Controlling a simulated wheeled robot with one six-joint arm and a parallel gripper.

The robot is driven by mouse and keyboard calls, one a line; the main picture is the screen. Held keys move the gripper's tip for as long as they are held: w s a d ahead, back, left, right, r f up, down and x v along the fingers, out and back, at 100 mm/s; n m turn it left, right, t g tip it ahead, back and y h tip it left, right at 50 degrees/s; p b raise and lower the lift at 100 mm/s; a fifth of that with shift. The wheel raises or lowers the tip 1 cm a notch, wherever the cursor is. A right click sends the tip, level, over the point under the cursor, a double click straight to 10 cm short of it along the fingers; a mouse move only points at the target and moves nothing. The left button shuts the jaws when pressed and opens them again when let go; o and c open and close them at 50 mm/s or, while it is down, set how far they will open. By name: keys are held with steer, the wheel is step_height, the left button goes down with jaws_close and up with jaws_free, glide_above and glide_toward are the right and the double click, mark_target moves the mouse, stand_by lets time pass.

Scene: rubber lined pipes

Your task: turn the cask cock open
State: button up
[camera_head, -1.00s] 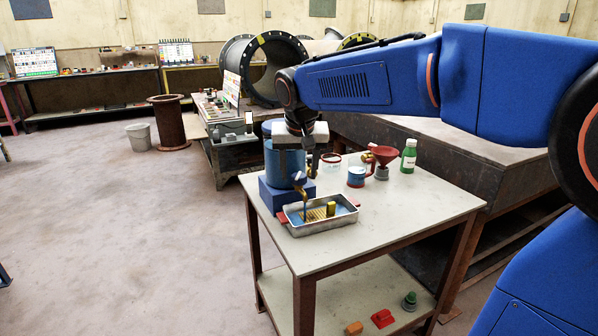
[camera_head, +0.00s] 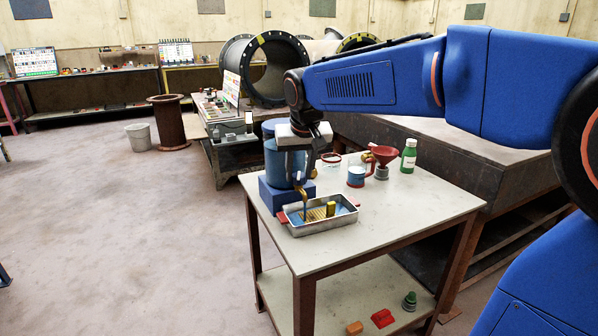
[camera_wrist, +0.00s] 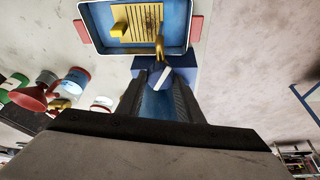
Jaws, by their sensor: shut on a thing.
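A blue cask (camera_head: 276,160) stands on a blue block (camera_head: 270,195) at the table's left side. Its brass cock (camera_head: 300,188) points down over a metal tray (camera_head: 318,229). In the wrist view the brass spout (camera_wrist: 159,46) shows just beyond my fingertips, over the tray (camera_wrist: 88,35). My gripper (camera_head: 299,176) is in front of the cask, pointing down. In the wrist view my gripper (camera_wrist: 160,84) is shut on the cock's handle; a pale piece (camera_wrist: 164,76) shows between its fingertips. The fingers and wrist hide most of the handle, so its exact angle is unclear.
The tray has a yellow slatted grate (camera_wrist: 143,22), a yellow block (camera_head: 331,208) and red handles. The table's front right (camera_head: 400,215) is clear.

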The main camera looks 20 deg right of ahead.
steer(key=shift+d+n+y, duration=0.1)
steer(key=shift+n+y, duration=0.4)
steer(key=shift+n, duration=0.8)
steer(key=o, duration=1.1)
steer(key=shift+c, duration=0.2)
steer(key=shift+r, duration=0.1)
steer(key=v, duration=1.7)
